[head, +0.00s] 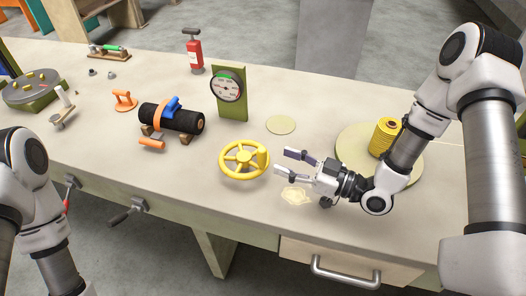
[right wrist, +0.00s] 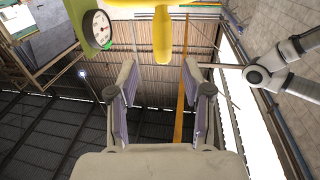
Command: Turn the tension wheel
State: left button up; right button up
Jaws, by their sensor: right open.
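The yellow tension wheel (head: 228,174) is a spoked ring with an upright handle (head: 263,157) on its right rim. It stands near the table's front edge. My right gripper (head: 283,163) is open and empty just right of the wheel, its fingers pointing left toward the handle, with a small gap between. In the right wrist view a yellow post (right wrist: 162,35), apparently the handle, shows at the top, ahead of and between the two open fingers (right wrist: 160,75). A round gauge (head: 226,87) on a green post stands behind the wheel; it also shows in the right wrist view (right wrist: 98,29). My left gripper is out of view.
A black roller (head: 185,121) with a blue clamp lies left of the wheel. A yellow spool (head: 386,138) stands on a round pale disc (head: 350,139) behind my right arm. A red extinguisher (head: 195,56) is at the back.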

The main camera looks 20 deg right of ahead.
aim_at(262, 153)
jog(key=x, duration=0.6)
jog(key=shift+s+a+r+p, duration=0.15)
jog(key=shift+a+p, duration=0.2)
jog(key=shift+a, duration=0.05)
jog(key=shift+w, duration=0.3)
grip_shut()
